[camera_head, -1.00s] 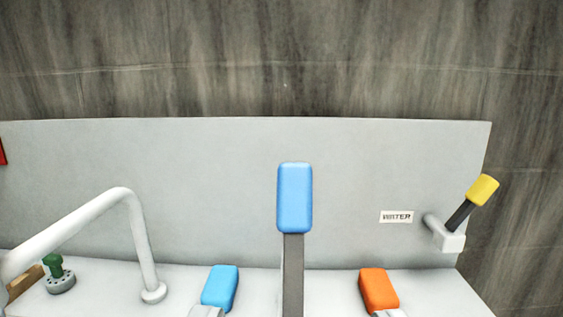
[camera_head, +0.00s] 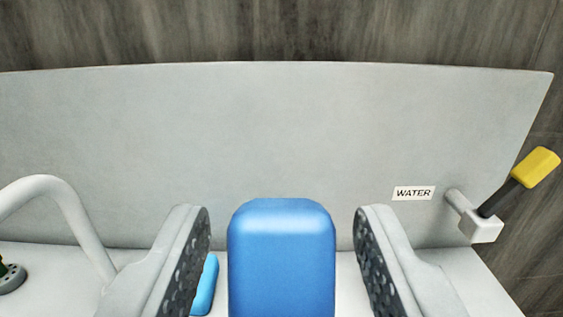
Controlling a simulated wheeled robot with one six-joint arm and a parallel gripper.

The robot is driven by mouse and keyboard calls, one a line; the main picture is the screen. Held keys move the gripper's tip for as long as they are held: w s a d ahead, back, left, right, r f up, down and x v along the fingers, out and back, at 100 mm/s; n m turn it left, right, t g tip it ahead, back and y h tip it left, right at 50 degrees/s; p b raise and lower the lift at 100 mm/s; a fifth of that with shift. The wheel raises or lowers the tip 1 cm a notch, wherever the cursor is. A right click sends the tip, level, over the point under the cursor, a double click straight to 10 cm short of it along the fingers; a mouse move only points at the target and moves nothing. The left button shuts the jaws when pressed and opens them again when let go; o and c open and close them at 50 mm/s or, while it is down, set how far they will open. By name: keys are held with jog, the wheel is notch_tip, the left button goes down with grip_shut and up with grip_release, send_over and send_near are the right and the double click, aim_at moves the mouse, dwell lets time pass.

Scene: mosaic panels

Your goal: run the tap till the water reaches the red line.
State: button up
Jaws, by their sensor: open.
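A tall blue handle (camera_head: 282,265) stands upright in the middle of the camera view, close to me. My gripper (camera_head: 282,240) is open, with one dark-padded finger on each side of the handle and a gap on both sides. A yellow-tipped lever (camera_head: 535,167) tilts up and right from a white mount on the panel at the right. A "WATER" label (camera_head: 413,193) sits just left of that mount. A curved white pipe (camera_head: 45,188) is at the left. No red line and no water show now.
A pale panel (camera_head: 250,130) stands behind everything, with a dark wall above it. A smaller blue piece (camera_head: 206,285) shows partly behind the left finger. A green-topped fitting (camera_head: 10,277) is at the lower left edge. The space above the handle is clear.

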jog(key=shift+w, duration=1.05)
jog(key=shift+c, duration=0.2)
grip_shut()
jog(key=shift+s, duration=0.15)
jog(key=shift+s+r+t, duration=0.3)
jog(key=shift+s+t, duration=0.3)
jog(key=shift+t, duration=0.15)
jog(key=shift+s+r+t, duration=0.25)
jog(key=shift+s+t, duration=0.35)
jog(key=shift+t, duration=0.2)
jog(key=shift+s+r+t, duration=0.3)
jog(key=shift+s+t, duration=0.3)
jog(key=shift+t, duration=0.15)
jog(key=shift+o, duration=0.2)
grip_release()
jog(key=shift+s, duration=0.1)
